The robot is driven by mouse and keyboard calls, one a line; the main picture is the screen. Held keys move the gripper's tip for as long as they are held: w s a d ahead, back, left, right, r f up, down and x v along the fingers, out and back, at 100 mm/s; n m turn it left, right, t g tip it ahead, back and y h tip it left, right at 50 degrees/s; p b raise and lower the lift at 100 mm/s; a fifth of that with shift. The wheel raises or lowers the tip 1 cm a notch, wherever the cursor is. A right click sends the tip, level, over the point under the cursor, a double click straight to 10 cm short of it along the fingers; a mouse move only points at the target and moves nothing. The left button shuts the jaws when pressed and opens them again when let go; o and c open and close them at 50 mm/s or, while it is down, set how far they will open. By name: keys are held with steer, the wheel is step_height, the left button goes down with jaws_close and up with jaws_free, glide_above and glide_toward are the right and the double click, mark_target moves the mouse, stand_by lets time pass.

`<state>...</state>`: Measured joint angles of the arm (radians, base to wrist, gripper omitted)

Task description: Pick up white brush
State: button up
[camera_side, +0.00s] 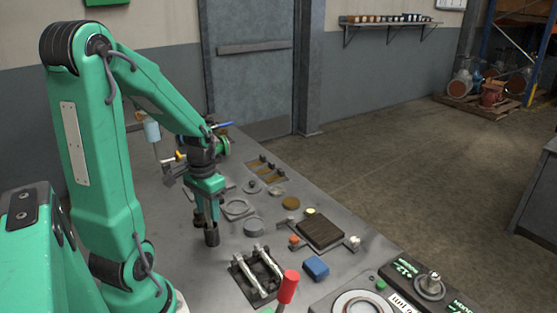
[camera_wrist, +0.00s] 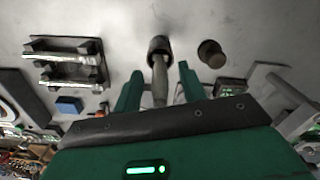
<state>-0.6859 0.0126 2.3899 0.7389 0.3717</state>
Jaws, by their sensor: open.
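My gripper (camera_side: 207,220) is open and low over the grey table in the side view. In the wrist view its two green fingers (camera_wrist: 160,88) stand apart on either side of a pale grey tapered handle. The handle (camera_wrist: 160,80) widens into a dark round end (camera_wrist: 159,45). This may be the brush, but I cannot tell for sure; no clearly white brush shows. In the side view a dark cylindrical end (camera_side: 212,237) shows just below my gripper. I cannot tell whether the fingers touch the handle.
A dark rack with two silver bars (camera_side: 258,275) and a blue block (camera_side: 315,268) stand to the right of my gripper in the side view. A dark knob (camera_wrist: 210,53) stands close by in the wrist view.

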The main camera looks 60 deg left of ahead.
jaws_close()
stand_by(0.4)
steer(key=shift+r, duration=5.05)
